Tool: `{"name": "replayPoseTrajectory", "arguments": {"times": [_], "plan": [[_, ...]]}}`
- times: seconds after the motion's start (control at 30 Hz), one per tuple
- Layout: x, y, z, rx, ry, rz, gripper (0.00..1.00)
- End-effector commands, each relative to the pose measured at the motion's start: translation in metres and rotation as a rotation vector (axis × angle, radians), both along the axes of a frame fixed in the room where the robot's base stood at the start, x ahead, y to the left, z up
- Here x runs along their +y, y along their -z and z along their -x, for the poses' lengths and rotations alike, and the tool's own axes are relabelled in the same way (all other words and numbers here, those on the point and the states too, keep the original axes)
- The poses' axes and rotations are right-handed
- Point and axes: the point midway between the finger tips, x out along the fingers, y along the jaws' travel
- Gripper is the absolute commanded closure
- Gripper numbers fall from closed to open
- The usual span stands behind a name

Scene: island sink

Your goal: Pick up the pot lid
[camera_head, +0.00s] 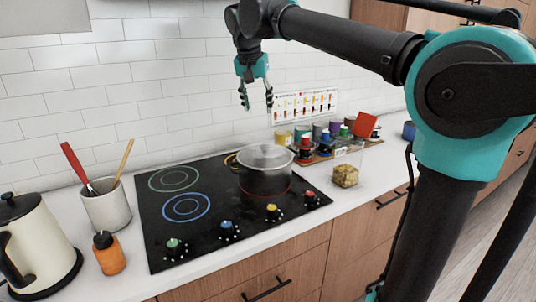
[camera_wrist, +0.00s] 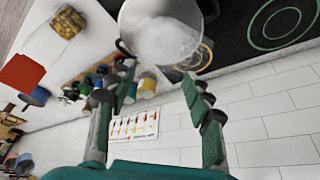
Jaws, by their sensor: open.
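A pot (camera_head: 266,178) stands on the right part of the black cooktop (camera_head: 160,235). Its pale, see-through pot lid (camera_head: 265,155) lies on top of the pot in the head view. In the wrist view the lid (camera_wrist: 165,38) is a whitish disc at the top, beyond the fingertips, with the pot rim around it. My gripper (camera_head: 257,98) is open and empty, pointing down, in the air above the pot and in front of the tiled wall. In the wrist view its two fingers (camera_wrist: 160,88) are spread apart, clear of the lid.
Several jars and bottles (camera_head: 325,140) and a red box (camera_head: 364,124) stand right of the cooktop. A clear food container (camera_head: 345,172) sits nearer the counter edge. A utensil crock (camera_head: 107,206), a kettle (camera_head: 30,245) and an orange bottle (camera_head: 109,257) stand left.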

Motion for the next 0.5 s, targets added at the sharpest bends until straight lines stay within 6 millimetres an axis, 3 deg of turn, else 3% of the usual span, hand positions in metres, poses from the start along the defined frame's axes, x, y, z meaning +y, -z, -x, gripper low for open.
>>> {"name": "replayPoseTrajectory", "arguments": {"times": [0.5], "plan": [[-0.008,0.088,-0.036,0.000,0.003,0.000,0.49]]}}
